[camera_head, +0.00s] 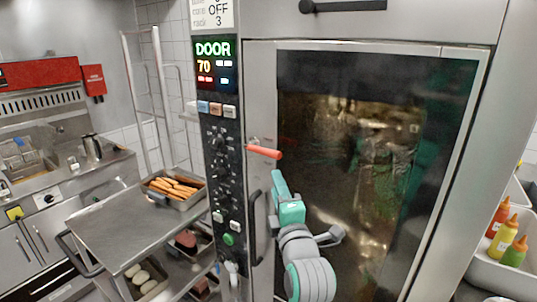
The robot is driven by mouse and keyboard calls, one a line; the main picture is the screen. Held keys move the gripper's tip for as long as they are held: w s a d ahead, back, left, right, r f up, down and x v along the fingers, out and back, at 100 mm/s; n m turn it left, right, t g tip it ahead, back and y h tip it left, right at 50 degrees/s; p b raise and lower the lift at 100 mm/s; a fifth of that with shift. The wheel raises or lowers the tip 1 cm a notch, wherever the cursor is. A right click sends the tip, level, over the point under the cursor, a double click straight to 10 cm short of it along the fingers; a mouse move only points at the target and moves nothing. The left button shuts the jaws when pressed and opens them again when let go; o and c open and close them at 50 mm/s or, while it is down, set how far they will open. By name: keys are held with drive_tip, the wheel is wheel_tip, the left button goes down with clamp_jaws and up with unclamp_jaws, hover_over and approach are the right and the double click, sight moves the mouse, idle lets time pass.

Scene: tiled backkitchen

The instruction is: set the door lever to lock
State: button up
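The door lever (265,152) is a red handle on the left edge of the oven door. It sticks out to the right, nearly level and tipped slightly down. The oven door (470,130) has a large dark glass pane and looks closed or nearly so. My gripper (278,178) is teal and grey, just below and slightly right of the lever, with a small apparent gap between them. My fingers are seen from behind, so their opening is hidden. Nothing is visibly held.
A control panel (222,150) reading "DOOR" and "70" stands left of the lever. A black door handle (254,230) is left of my arm. A steel cart (120,220) bears a food tray (190,203). Sauce bottles (504,237) stand at right.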

sight(270, 156)
drive_tip(key=shift+n, duration=0.7)
drive_tip(key=w+r, duration=0.1)
drive_tip(key=w, duration=0.2)
drive_tip(key=w+a+r, duration=0.1)
drive_tip(key=w+r, duration=0.1)
drive_tip(key=w, duration=0.1)
drive_tip(key=w+a+r, duration=0.1)
drive_tip(key=w, duration=0.2)
drive_tip(key=shift+w+r, duration=0.2)
drive_tip(key=shift+r, duration=0.2)
drive_tip(key=shift+w+a+r, duration=0.1)
drive_tip(key=shift+w+a, duration=0.05)
drive_tip(key=shift+w, duration=0.45)
drive_tip(key=shift+c, duration=0.6)
clamp_jaws()
